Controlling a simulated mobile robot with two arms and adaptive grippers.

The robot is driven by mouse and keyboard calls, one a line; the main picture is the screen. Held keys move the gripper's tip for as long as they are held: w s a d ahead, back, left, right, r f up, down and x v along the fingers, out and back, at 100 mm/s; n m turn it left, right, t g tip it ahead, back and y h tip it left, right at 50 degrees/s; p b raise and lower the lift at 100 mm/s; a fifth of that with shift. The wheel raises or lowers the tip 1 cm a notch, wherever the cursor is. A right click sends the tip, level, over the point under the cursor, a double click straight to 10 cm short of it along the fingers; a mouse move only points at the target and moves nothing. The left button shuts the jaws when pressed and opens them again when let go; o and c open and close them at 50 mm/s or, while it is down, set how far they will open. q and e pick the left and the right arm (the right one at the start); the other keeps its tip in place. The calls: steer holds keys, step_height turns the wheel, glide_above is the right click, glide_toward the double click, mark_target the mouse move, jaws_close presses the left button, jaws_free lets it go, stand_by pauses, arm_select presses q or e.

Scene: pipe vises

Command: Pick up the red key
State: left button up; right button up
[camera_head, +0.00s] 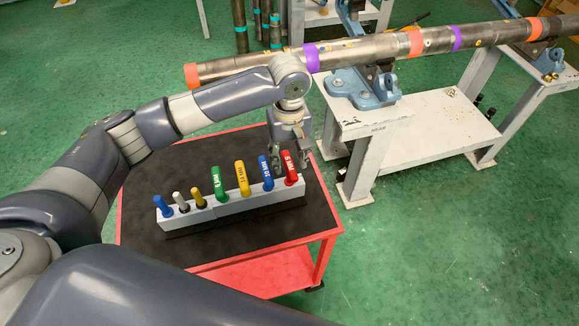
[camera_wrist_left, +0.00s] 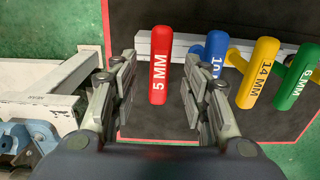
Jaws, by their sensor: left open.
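The red key (camera_head: 290,167) stands upright at the right end of a grey holder (camera_head: 235,206) on the cart. In the left wrist view the red key (camera_wrist_left: 160,80) reads "5 MM" and shows between the two open fingers. My left gripper (camera_head: 290,165) is open and empty, just above and behind the red key in the head view. In the left wrist view the left gripper (camera_wrist_left: 158,98) has clear space on both sides of the key. The blue key (camera_head: 265,172) stands next to the red one, close to one finger. My right gripper is not in view.
Yellow (camera_head: 242,178), green (camera_head: 219,184) and several smaller keys stand along the holder. The black-topped red cart (camera_head: 270,235) has bare room in front. A long pipe (camera_head: 370,48) in blue vises on a white bench (camera_head: 430,125) lies behind and right.

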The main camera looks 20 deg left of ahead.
mark_target(289, 163)
arm_select(q)
step_height(289, 163, down, 2)
steer(key=shift+f+p, duration=0.25)
steer(key=shift+p, duration=0.05)
steer(key=shift+f, duration=0.55)
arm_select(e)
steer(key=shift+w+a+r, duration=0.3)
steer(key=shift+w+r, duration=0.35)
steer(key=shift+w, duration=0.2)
arm_select(q)
jaws_close()
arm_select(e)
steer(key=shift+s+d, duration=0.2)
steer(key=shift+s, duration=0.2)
